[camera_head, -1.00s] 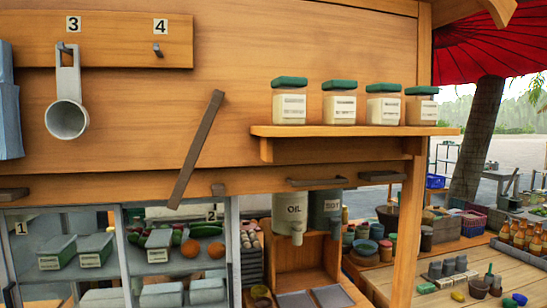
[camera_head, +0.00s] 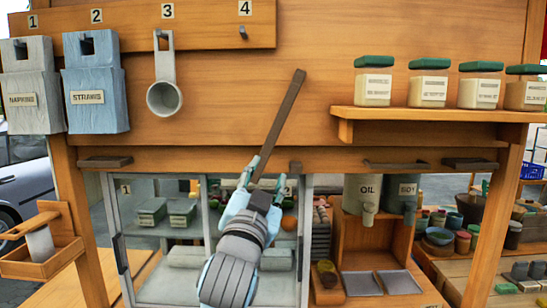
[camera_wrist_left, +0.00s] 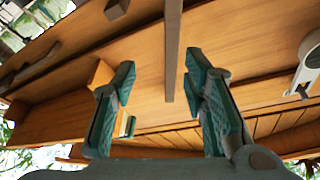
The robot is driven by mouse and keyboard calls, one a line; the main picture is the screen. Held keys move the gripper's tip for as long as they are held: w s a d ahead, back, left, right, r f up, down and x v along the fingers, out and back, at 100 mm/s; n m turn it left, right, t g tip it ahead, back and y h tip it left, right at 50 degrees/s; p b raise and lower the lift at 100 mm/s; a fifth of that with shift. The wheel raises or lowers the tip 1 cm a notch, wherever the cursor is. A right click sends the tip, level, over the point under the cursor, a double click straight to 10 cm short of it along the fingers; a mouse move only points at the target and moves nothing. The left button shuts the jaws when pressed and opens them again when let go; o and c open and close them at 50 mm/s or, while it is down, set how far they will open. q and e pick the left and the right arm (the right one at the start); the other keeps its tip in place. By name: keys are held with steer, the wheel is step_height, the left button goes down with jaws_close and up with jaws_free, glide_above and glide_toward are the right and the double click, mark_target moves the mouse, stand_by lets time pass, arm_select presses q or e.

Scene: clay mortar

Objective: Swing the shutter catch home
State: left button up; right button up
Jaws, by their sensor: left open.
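The shutter catch (camera_head: 281,119), a long dark bar, hangs tilted on the wooden shutter board, its upper end leaning right. A small dark block (camera_head: 295,167) sits on the rail just right of its lower end. My left gripper (camera_head: 262,178) is open at the catch's lower end, which its fingers partly hide. In the left wrist view the catch (camera_wrist_left: 173,50) runs between the two spread fingers of the gripper (camera_wrist_left: 160,66); I cannot tell whether either touches it. My right gripper is not in view.
A shelf (camera_head: 430,114) with several green-lidded jars juts out at right. A scoop (camera_head: 165,97) and the straws holder (camera_head: 95,88) hang at left. Dark handles (camera_head: 105,161) line the rail. A glass cabinet (camera_head: 150,285) stands below. Board around the catch's upper part is clear.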

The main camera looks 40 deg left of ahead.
mark_target(272, 137)
arm_select(q)
steer(key=shift+y, duration=0.3)
steer(key=p+x, duration=0.1)
steer(key=x, duration=0.3)
steer(key=r+p+x, duration=0.1)
steer(key=x, duration=0.4)
steer(key=s+r+p+x, duration=0.1)
steer(key=x, duration=0.3)
steer(key=shift+w+a+r+p, duration=0.25)
steer(key=shift+w+p, duration=0.05)
steer(key=shift+p, duration=0.05)
steer(key=shift+w+f, duration=0.1)
steer(key=shift+c, duration=0.6)
jaws_close()
steer(key=shift+a, duration=0.1)
